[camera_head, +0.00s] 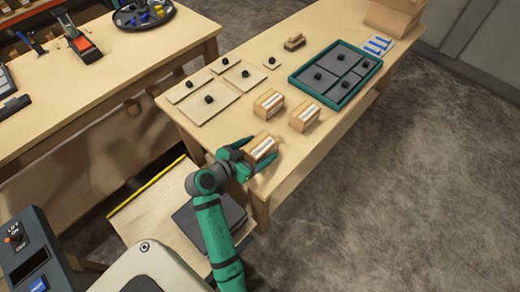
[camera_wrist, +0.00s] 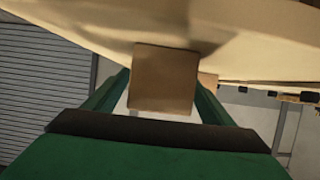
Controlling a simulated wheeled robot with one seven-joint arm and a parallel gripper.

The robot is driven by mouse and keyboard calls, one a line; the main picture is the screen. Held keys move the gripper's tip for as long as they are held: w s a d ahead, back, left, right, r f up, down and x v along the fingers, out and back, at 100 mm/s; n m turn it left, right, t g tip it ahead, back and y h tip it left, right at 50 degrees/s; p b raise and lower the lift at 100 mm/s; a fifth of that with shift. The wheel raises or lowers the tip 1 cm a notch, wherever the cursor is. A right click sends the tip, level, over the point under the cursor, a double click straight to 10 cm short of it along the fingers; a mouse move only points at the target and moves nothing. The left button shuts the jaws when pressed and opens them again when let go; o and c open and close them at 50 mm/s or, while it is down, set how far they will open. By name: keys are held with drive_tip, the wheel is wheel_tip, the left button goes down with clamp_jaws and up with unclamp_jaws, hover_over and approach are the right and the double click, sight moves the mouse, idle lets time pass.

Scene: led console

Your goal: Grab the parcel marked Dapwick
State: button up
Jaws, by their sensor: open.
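Three small tan parcels with white labels stand on the wooden table: a near one (camera_head: 262,147), a right one (camera_head: 304,117) and a far one (camera_head: 268,103). The label print is too small to read, so I cannot tell which says Dapwick. My green gripper (camera_head: 248,157) is open at the near parcel, with its fingers on either side of it. In the wrist view, the plain brown face of this parcel (camera_wrist: 165,80) shows between the open fingers (camera_wrist: 160,105). I cannot tell whether the fingers touch it.
Behind the parcels, a teal tray (camera_head: 294,79) holds grey panels with black knobs. Flat wooden pieces with knobs (camera_head: 209,101) lie to the left, and a small wooden block (camera_head: 294,42) lies farther back. A larger box (camera_head: 393,16) stands at the far end.

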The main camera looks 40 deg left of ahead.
drive_tip(key=shift+w+f, duration=0.1)
drive_tip(key=shift+w, duration=0.2)
drive_tip(key=shift+c, duration=0.7)
drive_tip(key=c, duration=1.2)
